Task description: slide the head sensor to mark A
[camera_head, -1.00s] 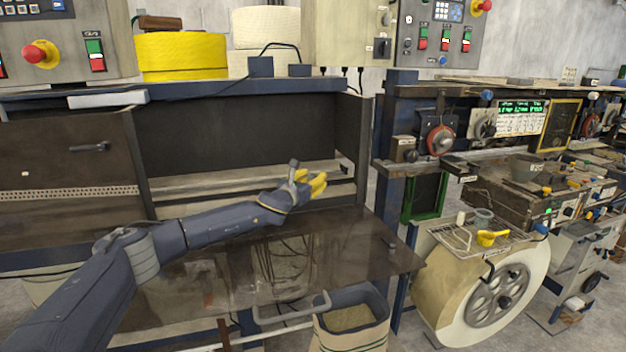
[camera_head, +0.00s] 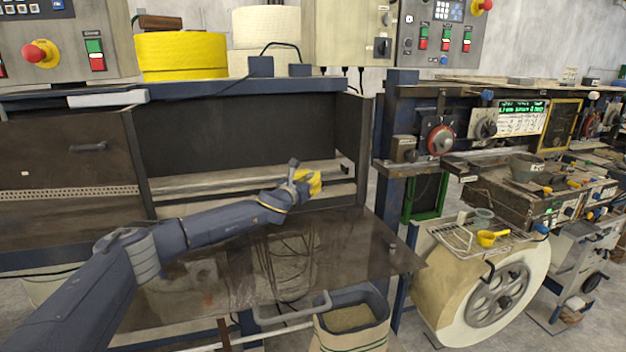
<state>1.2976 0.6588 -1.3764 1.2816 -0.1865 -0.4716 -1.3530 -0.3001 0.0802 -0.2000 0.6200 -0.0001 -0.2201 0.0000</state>
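I cannot pick out the head sensor or a mark A with certainty; no letter A is readable. A pale rail (camera_head: 220,183) runs across the lower part of the dark open bay. A small fitting (camera_head: 345,165) sits near its right end, by the side wall. My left gripper (camera_head: 312,183), with yellow fingers, is in front of the rail, left of and a little below that fitting. Its fingers look bunched and small, and whether they hold anything is unclear. My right gripper is out of view.
A dark glossy panel (camera_head: 345,262) juts out below my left arm. A bin (camera_head: 350,318) stands under it. To the right are a large reel (camera_head: 490,295), a wire tray with a yellow scoop (camera_head: 491,238), and a red-rimmed dial (camera_head: 440,140).

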